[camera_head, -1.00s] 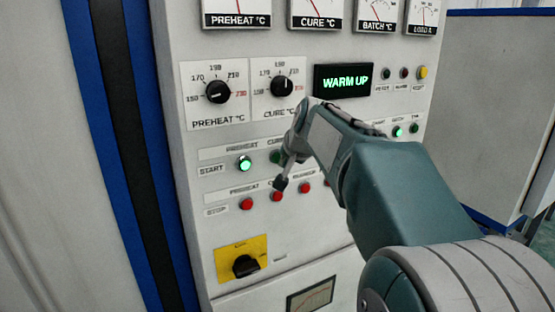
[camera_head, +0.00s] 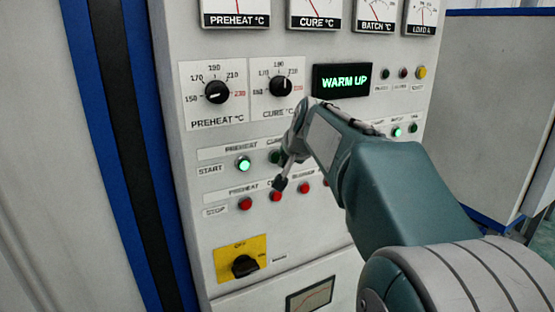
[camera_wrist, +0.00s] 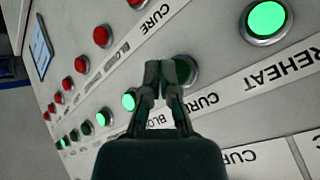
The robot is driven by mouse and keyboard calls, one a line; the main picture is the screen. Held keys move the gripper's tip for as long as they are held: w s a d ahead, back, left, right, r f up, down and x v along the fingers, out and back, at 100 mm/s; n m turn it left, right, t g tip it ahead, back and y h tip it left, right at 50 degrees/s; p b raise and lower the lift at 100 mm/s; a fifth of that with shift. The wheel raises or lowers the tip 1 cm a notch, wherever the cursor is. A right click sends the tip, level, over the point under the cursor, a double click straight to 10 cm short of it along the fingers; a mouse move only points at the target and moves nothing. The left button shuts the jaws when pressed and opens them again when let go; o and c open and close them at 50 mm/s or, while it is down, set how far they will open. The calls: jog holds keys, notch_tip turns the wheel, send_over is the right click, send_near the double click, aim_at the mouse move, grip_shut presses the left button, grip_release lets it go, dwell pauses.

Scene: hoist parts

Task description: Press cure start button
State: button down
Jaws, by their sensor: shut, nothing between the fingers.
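The cure start button (camera_head: 275,157) is a dark, unlit green button in the START row, right of the lit green preheat start button (camera_head: 244,164). My gripper (camera_head: 281,183) is in front of the panel, and its arm comes in from the right. In the wrist view my gripper (camera_wrist: 161,68) has its two dark fingertips together, with nothing between them. They overlap the left edge of the cure start button (camera_wrist: 187,70) there, hiding part of it. I cannot tell whether they touch it.
Red stop buttons (camera_head: 246,203) sit below the START row. Two black dials (camera_head: 217,92) and a display reading WARM UP (camera_head: 342,80) are above. A black rotary switch (camera_head: 245,265) on a yellow plate is lower left. More lit green buttons (camera_wrist: 129,100) are close by.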

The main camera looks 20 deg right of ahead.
jog(key=shift+w, duration=0.1)
jog(key=shift+w, duration=0.3)
jog(key=shift+w, duration=0.45)
dwell(0.9)
jog(key=shift+s, duration=0.9)
jog(key=s, duration=0.5)
jog(key=shift+d, duration=0.1)
dwell(0.3)
dwell(0.4)
